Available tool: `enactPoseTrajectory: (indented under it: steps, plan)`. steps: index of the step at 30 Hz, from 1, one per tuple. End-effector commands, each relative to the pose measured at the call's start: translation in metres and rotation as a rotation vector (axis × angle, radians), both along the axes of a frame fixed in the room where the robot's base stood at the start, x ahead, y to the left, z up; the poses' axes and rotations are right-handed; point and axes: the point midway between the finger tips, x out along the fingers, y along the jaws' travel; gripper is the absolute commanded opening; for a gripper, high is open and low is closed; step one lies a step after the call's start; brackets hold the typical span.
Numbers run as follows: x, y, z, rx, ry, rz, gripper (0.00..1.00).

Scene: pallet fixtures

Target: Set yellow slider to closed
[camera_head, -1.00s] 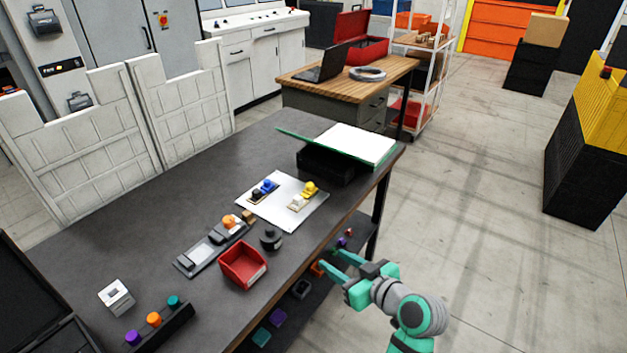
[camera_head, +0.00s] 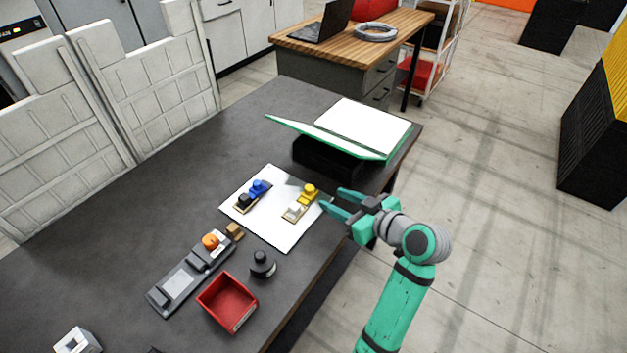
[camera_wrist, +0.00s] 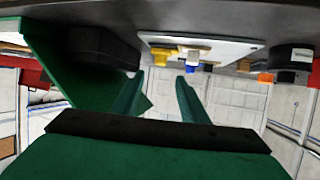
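The yellow slider (camera_head: 309,192) is a yellow knob on a small base with a pale block (camera_head: 293,213) at its near end. It sits on the right side of a white plate (camera_head: 271,237) on the dark table. A blue slider (camera_head: 258,188) with a dark block sits on the plate's left side. My gripper (camera_head: 333,200) is open and empty, just right of the yellow slider and apart from it. In the wrist view, the yellow knob (camera_wrist: 164,54) shows upside down beyond the fingers (camera_wrist: 160,95).
Nearer are a black knob (camera_head: 262,265), a red bin (camera_head: 228,301) and a grey fixture with an orange knob (camera_head: 211,241).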

Motion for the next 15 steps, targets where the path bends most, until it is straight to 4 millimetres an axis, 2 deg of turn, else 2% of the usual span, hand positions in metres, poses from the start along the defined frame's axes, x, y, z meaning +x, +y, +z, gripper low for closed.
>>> enactPoseTrajectory:
  steps: [15]
  plan:
    - [0.059,0.049,-0.032,0.000,0.001,0.003,0.40]
